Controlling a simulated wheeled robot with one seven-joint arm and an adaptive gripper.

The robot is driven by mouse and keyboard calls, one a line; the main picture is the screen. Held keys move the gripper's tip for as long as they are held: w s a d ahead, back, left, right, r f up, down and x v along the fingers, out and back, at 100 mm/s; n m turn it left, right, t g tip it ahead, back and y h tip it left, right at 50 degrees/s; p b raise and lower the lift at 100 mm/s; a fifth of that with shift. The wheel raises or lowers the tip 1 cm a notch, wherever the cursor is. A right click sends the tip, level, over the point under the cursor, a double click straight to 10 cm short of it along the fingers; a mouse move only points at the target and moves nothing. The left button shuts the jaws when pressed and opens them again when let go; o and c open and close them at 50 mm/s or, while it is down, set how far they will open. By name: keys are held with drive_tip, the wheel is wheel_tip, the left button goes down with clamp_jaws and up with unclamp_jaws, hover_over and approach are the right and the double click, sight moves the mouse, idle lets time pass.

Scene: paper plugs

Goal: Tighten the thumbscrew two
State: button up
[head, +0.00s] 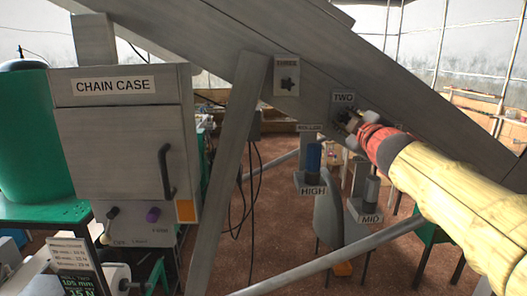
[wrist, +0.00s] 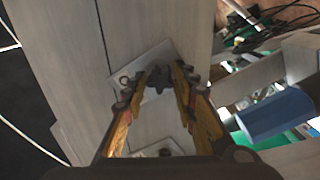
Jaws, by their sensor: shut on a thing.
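Thumbscrew two sits on a small plate labelled TWO (head: 343,98) on the sloping grey beam. In the head view my gripper (head: 352,122) reaches it from the lower right and mostly hides it. In the wrist view the thumbscrew (wrist: 158,78) shows as a dark knob against a pale plate (wrist: 140,70). My gripper's two orange-edged fingers (wrist: 160,84) close in on it from both sides, and the tips appear to touch it. How far the screw is turned cannot be told.
Thumbscrew three (head: 287,84) stands farther up the beam (head: 210,38). A chain case (head: 125,130) with a handle is at left. A grey diagonal brace (head: 232,150) stands between. Posts labelled HIGH (head: 313,190) and MID (head: 370,219) are below, HIGH with a blue cylinder (head: 313,156).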

drive_tip(key=shift+f, duration=0.15)
clamp_jaws()
drive_tip(key=shift+m, duration=0.3)
drive_tip(key=shift+m+p, duration=0.9)
drive_tip(key=shift+m, duration=0.5)
drive_tip(key=o, duration=0.9)
unclamp_jaws()
drive_tip(key=shift+c, duration=0.2)
